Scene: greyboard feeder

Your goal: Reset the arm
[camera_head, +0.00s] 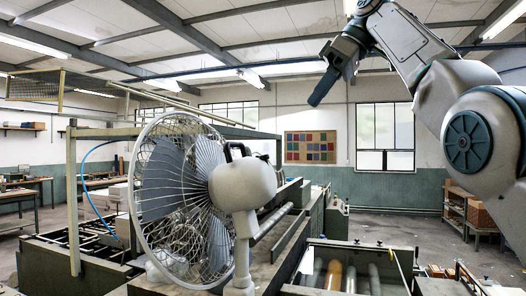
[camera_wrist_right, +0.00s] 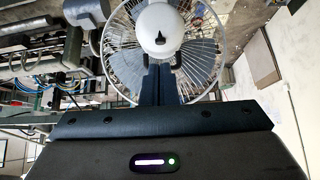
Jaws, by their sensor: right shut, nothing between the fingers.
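My right arm comes in from the right in the head view, raised high. Its gripper (camera_head: 322,88) hangs tilted down and to the left, in the air above and to the right of the white fan. The gripper is shut and empty, its fingers together. In the right wrist view the shut fingers (camera_wrist_right: 158,82) point toward the fan (camera_wrist_right: 160,28), apart from it as far as I can tell. My left gripper is not in view.
A white pedestal fan (camera_head: 243,185) with a wire cage stands on the machine in front. Rollers and cylinders (camera_head: 335,275) lie in the machine bed at the lower right. Wooden shelves (camera_head: 470,212) stand at the right wall. The air around the raised gripper is clear.

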